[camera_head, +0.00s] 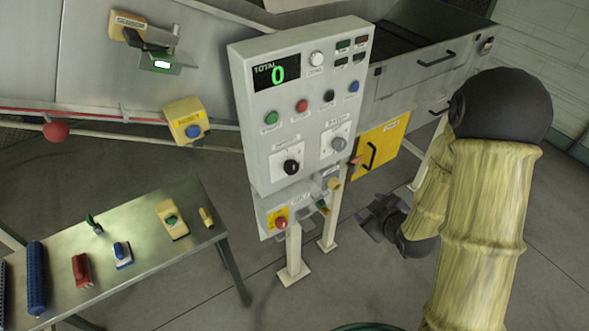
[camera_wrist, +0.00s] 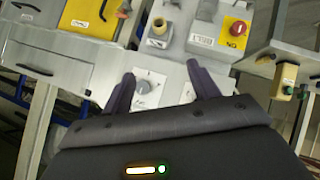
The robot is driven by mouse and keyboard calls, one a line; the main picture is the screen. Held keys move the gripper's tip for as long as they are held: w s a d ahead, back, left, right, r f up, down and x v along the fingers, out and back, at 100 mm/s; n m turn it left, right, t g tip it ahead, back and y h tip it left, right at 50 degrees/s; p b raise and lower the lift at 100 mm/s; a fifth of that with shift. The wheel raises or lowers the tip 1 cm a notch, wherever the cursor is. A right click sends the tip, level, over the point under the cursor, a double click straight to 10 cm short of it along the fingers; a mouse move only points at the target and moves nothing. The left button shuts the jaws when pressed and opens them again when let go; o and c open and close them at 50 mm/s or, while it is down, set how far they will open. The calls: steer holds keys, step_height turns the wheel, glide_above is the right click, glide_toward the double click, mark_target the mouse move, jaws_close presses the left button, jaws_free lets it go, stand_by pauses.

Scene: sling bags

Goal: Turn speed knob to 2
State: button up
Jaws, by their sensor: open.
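The control panel (camera_head: 300,110) shows two dial knobs on white plates. The left one is a black knob (camera_head: 291,166); the right one is a grey knob (camera_head: 339,144). Their labels are too blurred to read surely, so I cannot tell for certain which is the speed knob. My gripper (camera_head: 380,213) is open and empty, to the lower right of the panel in the head view. In the wrist view my gripper (camera_wrist: 160,75) has its fingers apart, with the grey knob (camera_wrist: 143,88) seen between them, nearer the left finger. The black knob is not visible there.
A yellow door (camera_head: 380,146) is right of the panel. Below the knobs are a red button (camera_head: 281,223) and protruding fittings (camera_head: 328,180). Several coloured buttons sit above them. A metal table (camera_head: 150,235) with small devices stands at the left. The floor between is clear.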

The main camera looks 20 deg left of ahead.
steer(key=s+a+r+n+t+y+p, duration=0.1)
steer(key=s+a+n+t+y, duration=0.1)
steer(key=s+a+n+y, duration=0.3)
steer(key=a+n+y, duration=0.1)
steer(key=a+y, duration=0.2)
steer(key=a, duration=0.1)
steer(key=shift+t+y, duration=0.3)
steer(key=shift+t, duration=0.1)
steer(key=shift+a+f, duration=0.1)
steer(key=b, duration=0.9)
glide_toward(294, 170)
steer(key=p+x, duration=0.5)
steer(key=x, duration=0.3)
steer(key=shift+w+a, duration=0.2)
steer(key=shift+a, duration=0.1)
steer(key=shift+w+a, duration=0.3)
steer(key=shift+c, duration=0.2)
